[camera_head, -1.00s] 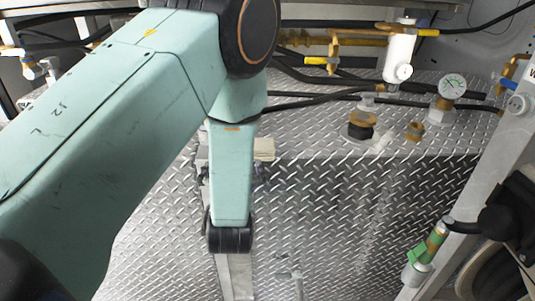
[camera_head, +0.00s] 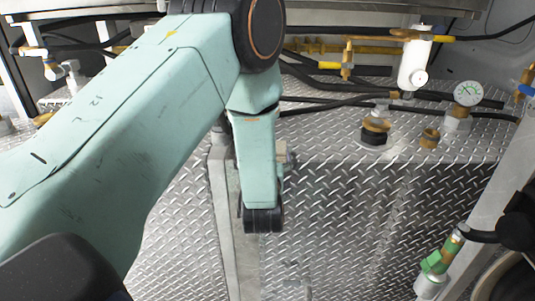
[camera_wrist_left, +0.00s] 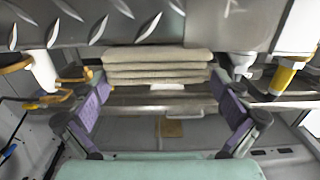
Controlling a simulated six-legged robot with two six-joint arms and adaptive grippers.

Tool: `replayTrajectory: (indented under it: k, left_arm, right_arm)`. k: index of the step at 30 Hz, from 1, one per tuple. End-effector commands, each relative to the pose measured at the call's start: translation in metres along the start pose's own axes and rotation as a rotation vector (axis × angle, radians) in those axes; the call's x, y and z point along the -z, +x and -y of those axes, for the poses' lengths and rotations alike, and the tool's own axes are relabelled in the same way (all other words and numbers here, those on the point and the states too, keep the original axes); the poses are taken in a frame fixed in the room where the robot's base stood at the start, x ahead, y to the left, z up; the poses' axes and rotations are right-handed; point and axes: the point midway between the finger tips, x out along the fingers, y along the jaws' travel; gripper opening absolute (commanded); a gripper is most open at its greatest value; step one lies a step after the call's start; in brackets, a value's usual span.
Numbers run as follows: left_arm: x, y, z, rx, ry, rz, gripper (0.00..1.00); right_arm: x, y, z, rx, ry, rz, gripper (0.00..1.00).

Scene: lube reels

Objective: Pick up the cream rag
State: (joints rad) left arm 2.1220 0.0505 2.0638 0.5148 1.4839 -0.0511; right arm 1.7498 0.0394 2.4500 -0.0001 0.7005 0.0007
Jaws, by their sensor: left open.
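The cream rag (camera_wrist_left: 157,66) is a folded stack of several layers in the left wrist view, at the upper middle beneath a metal tread-plate surface. My left gripper (camera_wrist_left: 158,88) is open, with one purple-padded finger on each side of the rag's lower part. The fingers look apart from the rag, and I cannot tell whether the tips reach past its near edge. In the head view, a small cream patch (camera_head: 281,151), likely the rag, shows at the right side of my teal arm link, which hides most of it and the left gripper. My right gripper is not in view.
A pressure gauge (camera_head: 467,93), a brass fitting (camera_head: 374,130) and a white cylinder (camera_head: 414,65) stand on the tread plate at the upper right. Black hoses (camera_head: 335,103) run behind. A green-handled valve (camera_head: 437,262) is at the lower right.

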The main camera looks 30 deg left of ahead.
Motion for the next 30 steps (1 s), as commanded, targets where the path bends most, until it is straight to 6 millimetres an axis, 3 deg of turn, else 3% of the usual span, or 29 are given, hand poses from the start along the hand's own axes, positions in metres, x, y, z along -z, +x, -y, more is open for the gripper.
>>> replayTrajectory:
  k: [6,15,27,30]
  left_arm:
    - [-0.002,0.028,-0.001,-0.002,-0.002,-0.001,1.00]
    - [-0.001,0.032,-0.003,-0.006,0.001,0.001,1.00]
    - [-0.001,0.032,-0.003,-0.005,0.001,0.001,0.67]
    - [-0.002,0.032,-0.003,-0.005,0.001,0.001,0.67]
  right_arm:
    - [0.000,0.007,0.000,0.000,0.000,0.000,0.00]
    - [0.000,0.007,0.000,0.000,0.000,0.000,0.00]
    - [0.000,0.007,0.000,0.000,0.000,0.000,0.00]
    - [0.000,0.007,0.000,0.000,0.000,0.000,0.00]
